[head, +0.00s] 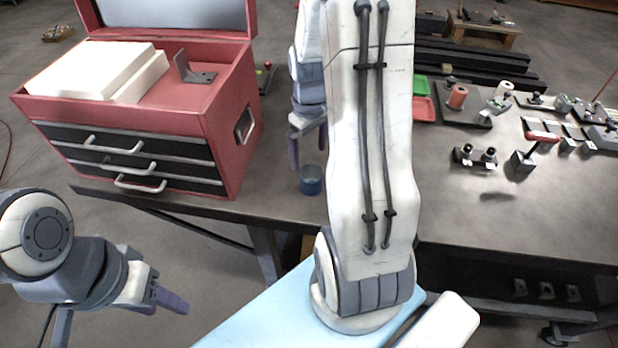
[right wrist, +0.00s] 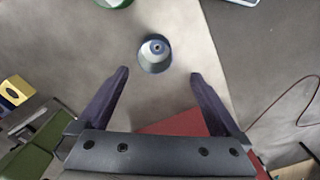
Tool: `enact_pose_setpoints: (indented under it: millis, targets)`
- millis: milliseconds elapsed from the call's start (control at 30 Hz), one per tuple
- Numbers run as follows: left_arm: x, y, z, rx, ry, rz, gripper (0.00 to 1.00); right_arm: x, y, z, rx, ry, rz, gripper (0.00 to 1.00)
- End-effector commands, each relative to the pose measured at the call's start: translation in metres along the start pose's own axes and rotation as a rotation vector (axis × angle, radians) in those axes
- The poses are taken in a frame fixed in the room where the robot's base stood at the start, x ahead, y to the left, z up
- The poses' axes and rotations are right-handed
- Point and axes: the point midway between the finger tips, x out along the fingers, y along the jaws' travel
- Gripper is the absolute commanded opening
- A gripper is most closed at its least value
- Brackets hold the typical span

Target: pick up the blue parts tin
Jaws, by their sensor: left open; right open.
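The blue parts tin (head: 311,181) is a small round open-topped cup standing on the dark workbench, just right of the red tool chest. In the right wrist view the tin (right wrist: 155,56) is seen from above, beyond and between my fingertips. My right gripper (head: 308,146) is open and empty above the tin; it also shows in the right wrist view (right wrist: 159,74), with fingers apart and not touching the tin. My right arm hides the bench right of the tin. My left gripper (head: 160,300) is open and empty, off the bench at lower left.
The red tool chest (head: 226,130) stands close left of the tin, with white boxes (head: 95,72) and a grey bracket (head: 193,72) on top. Green (head: 420,85) and red (head: 424,109) trays and several fixtures stand on the bench (head: 455,205) to the right.

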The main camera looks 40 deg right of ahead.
Motion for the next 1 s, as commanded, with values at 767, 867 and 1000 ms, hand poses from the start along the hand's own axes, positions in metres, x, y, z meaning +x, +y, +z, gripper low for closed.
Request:
enact_pose_setpoints:
  millis: [767,867,1000]
  targets:
    - [-0.025,0.002,-0.001,-0.001,0.000,0.000,0.50,0.089,0.008,0.000,0.005,-0.006,-0.004,1.00]
    - [-0.026,0.002,-0.001,0.000,0.000,0.000,0.50,0.099,0.008,0.000,0.005,-0.004,-0.003,1.00]
    - [-0.027,0.002,-0.001,0.000,0.000,0.000,0.50,0.104,0.009,-0.001,0.005,-0.001,-0.001,1.00]
